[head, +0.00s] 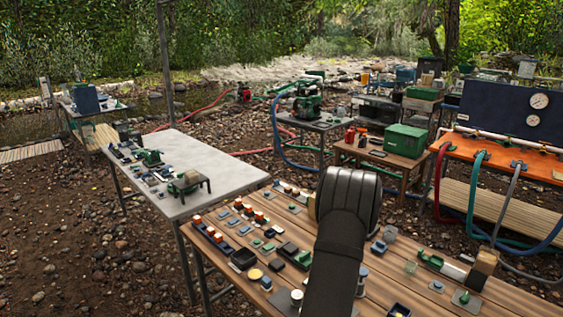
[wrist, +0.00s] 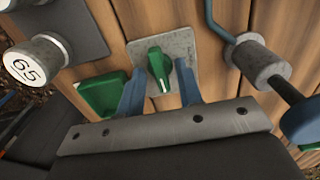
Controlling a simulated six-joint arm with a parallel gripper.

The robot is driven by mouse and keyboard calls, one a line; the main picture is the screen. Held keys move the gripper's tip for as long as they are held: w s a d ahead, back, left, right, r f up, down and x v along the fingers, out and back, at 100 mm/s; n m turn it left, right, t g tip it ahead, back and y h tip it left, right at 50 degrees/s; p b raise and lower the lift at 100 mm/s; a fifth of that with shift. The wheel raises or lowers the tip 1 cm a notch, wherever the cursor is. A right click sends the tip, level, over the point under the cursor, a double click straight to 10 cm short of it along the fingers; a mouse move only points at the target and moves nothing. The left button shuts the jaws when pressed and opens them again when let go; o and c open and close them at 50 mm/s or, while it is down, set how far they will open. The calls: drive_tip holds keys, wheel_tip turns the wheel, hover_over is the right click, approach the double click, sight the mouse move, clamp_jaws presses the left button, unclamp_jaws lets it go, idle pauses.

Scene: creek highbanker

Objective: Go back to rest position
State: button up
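My gripper (wrist: 158,82) shows at the lower middle of the wrist view, with two blue fingers standing apart. It is open, with nothing held between the fingers. A green knob (wrist: 160,70) on a grey plate (wrist: 181,44) shows between and beyond the fingertips, on the wooden tabletop. I cannot tell how far the fingertips are from it. In the head view my black arm rises over the wooden table (head: 408,262), and the gripper is hidden there.
In the wrist view a knob marked 65 (wrist: 37,62), a green tray (wrist: 104,94) and a grey cylinder on a rod (wrist: 255,60) stand close around the gripper. Several small parts cover the wooden table. A grey table (head: 190,210) stands to the left, an orange bench (head: 500,153) to the right.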

wheel_tip(320, 180, up, 7)
drive_tip(key=shift+r, duration=0.1)
wheel_tip(320, 180, down, 7)
drive_tip(key=shift+n, duration=0.3)
drive_tip(key=n, duration=0.4)
drive_tip(key=shift+n, duration=2.6)
drive_tip(key=m, duration=0.4)
drive_tip(key=shift+m, duration=2.9)
